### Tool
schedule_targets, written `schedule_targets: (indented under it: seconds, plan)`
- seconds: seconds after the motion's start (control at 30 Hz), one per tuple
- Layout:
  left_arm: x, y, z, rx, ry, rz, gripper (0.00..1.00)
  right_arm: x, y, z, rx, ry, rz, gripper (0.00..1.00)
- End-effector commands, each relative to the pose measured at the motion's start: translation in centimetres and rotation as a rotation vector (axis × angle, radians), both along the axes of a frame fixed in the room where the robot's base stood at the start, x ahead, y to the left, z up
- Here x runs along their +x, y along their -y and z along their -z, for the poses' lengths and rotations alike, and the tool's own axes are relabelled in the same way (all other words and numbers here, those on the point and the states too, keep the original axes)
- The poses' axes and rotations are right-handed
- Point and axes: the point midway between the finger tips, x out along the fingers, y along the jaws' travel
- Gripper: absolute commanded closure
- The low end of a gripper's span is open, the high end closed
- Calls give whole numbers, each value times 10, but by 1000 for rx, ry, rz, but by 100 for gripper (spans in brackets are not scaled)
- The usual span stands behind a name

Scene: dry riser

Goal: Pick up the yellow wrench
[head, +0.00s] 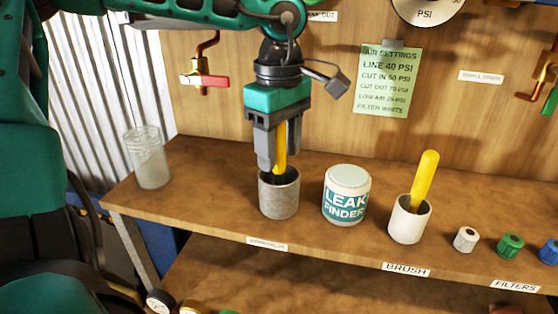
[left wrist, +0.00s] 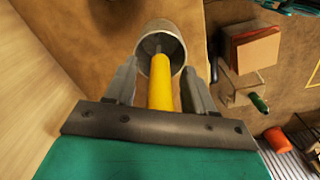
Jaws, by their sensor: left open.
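The yellow wrench (head: 281,157) stands upright in a grey cup (head: 279,196) on the wooden shelf, its handle pointing up. My left gripper (head: 279,160) points straight down over the cup, with its fingers on either side of the yellow handle. The left wrist view shows the yellow handle (left wrist: 160,85) between the two open fingers (left wrist: 158,80), with a gap on each side, and the cup (left wrist: 161,46) beyond the fingertips. The wrench's lower end is mostly hidden inside the cup. My right gripper is not in view.
A white tub labelled LEAK FINDER (head: 346,195) stands just right of the cup. Further right is a pale cup with a yellow-handled brush (head: 424,180), then small filters (head: 467,239). A glass jar (head: 147,158) stands at the left. A wooden wall is close behind.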

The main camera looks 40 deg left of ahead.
Motion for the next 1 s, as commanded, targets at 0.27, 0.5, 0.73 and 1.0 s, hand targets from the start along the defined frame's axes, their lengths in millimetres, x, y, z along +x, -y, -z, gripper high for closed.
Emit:
schedule_targets:
  seconds: [0.27, 0.5, 0.73, 1.0]
  plan:
    - [0, 0, 2, 0, 2, 0, 51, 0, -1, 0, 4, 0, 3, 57]
    - [0, 0, 1, 0, 2, 0, 74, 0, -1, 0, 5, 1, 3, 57]
    - [0, 0, 1, 0, 2, 0, 96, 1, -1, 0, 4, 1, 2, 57]
    - [0, 0, 1, 0, 3, 0, 100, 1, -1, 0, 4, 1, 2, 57]
